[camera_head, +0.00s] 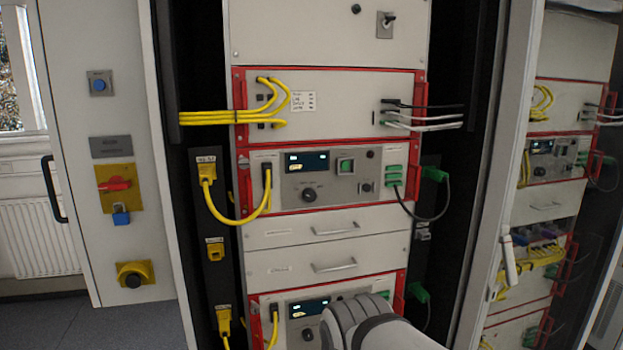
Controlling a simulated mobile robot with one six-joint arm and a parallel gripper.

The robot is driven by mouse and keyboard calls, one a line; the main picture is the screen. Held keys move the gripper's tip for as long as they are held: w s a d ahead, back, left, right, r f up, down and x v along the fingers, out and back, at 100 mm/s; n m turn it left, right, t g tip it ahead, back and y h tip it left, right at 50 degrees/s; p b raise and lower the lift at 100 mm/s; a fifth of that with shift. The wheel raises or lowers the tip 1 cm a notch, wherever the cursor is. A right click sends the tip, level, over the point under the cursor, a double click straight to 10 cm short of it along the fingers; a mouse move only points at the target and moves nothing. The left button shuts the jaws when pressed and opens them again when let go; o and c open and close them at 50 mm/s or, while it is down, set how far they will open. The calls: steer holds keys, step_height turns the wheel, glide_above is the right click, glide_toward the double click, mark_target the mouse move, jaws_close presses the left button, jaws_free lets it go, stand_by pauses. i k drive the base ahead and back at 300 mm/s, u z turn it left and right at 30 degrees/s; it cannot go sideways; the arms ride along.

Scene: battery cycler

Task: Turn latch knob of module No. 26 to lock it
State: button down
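My gripper is not in view.
Yellow cables (235,117) and a looped yellow lead (237,220) hang left; a black lead (426,215) hangs right. Two drawers with handles (335,230) lie between the modules.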

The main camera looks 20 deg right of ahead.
mark_target(243, 162)
steer(key=z, duration=1.95)
steer(key=k, duration=1)
steer(key=u, duration=0.8)
steer(key=i, duration=1)
steer(key=u, duration=0.05)
